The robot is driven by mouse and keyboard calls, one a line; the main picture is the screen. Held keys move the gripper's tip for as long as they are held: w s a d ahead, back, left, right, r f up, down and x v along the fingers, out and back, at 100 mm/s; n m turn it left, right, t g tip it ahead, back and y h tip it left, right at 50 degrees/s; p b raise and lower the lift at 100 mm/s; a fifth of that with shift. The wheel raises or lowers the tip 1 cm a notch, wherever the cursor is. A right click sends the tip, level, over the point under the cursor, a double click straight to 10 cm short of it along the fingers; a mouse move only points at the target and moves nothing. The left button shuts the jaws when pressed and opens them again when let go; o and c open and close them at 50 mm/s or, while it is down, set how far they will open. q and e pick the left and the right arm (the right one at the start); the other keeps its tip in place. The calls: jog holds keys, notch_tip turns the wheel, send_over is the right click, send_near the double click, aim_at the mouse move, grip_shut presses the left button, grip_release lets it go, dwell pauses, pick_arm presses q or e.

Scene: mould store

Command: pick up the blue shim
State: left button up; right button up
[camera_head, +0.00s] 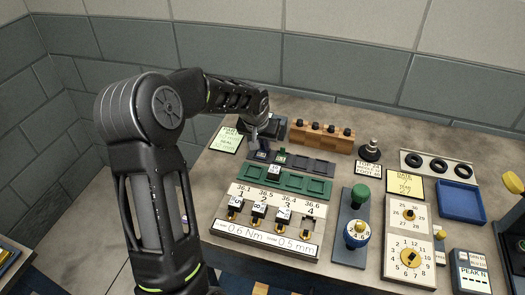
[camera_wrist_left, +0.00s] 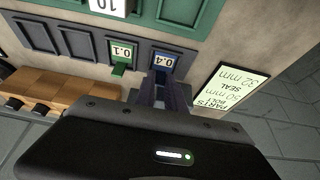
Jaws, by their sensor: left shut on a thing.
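The blue shim (camera_wrist_left: 161,66), with a white label reading 0.4, sits in the end compartment of the dark grey tray (camera_wrist_left: 98,45). My left gripper (camera_wrist_left: 162,90) is shut on the shim's near end, its fingers hiding part of it. In the head view my left gripper (camera_head: 258,143) reaches down from the left at the tray's left end, above the blue shim (camera_head: 262,155). A green shim (camera_wrist_left: 122,55) labelled 0.1 lies in the compartment beside it. I cannot tell whether the blue shim is lifted off the tray floor.
A green tray (camera_head: 258,180) lies in front of the grey tray (camera_head: 318,167). A wooden block with dark knobs (camera_head: 318,136) stands behind it. A label card (camera_head: 227,139) lies to the left. Gauge panels, a blue tray (camera_head: 461,203) and posts fill the right side.

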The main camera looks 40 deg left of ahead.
aim_at(263, 152)
pick_arm(q)
grip_shut()
notch_tip(263, 152, up, 10)
jog(key=b, duration=0.1)
dwell(0.6)
dwell(0.4)
